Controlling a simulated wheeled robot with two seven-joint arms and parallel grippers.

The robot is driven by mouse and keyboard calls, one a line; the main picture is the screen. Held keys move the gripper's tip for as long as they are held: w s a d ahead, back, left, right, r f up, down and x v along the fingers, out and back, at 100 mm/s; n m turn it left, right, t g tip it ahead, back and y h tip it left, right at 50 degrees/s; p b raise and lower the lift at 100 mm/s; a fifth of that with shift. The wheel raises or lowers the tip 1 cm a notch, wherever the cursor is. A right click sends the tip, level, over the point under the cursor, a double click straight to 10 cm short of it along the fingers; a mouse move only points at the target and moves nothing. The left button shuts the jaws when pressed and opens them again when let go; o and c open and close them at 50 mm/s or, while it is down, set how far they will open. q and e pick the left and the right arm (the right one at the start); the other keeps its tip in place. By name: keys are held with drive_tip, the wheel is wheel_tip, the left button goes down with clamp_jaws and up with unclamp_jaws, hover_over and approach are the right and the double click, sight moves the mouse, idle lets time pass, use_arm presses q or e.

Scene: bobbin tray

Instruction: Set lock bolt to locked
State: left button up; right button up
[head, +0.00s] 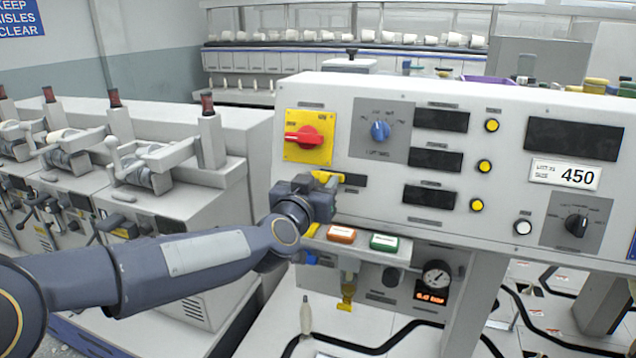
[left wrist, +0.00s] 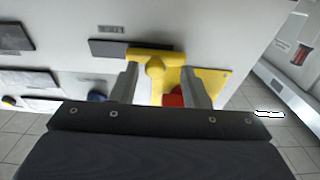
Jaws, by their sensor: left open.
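The yellow lock bolt (head: 325,176) sits on the front of the grey control panel, partly hidden behind my left gripper. There is a visible gap on both sides of the knob. I cannot tell the bolt's position from its label. My right gripper is not in view.
A red rotary switch (head: 305,137) on a yellow plate is above the bolt; its red handle (left wrist: 173,97) shows close to one finger. A blue knob (head: 380,130) is to the right. Orange (head: 341,234) and green (head: 384,242) buttons lie on a ledge below.

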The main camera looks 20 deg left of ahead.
use_arm(q)
drive_tip(key=s, duration=0.7)
drive_tip(key=shift+s, duration=0.4)
drive_tip(key=shift+a, duration=0.1)
drive_tip(key=s+f+n+g+h, duration=0.1)
drive_tip(key=s+f+g, duration=0.5)
drive_tip(key=s+f, duration=0.3)
drive_tip(key=s+f+n+g+h+p, duration=0.1)
drive_tip(key=s+f+g, duration=0.5)
drive_tip(key=s, duration=1.2)
wheel_tip(320, 180, down, 4)
drive_tip(key=shift+a+f+h, duration=0.25)
drive_tip(key=shift+a+h, duration=0.2)
drive_tip(key=shift+h, duration=0.15)
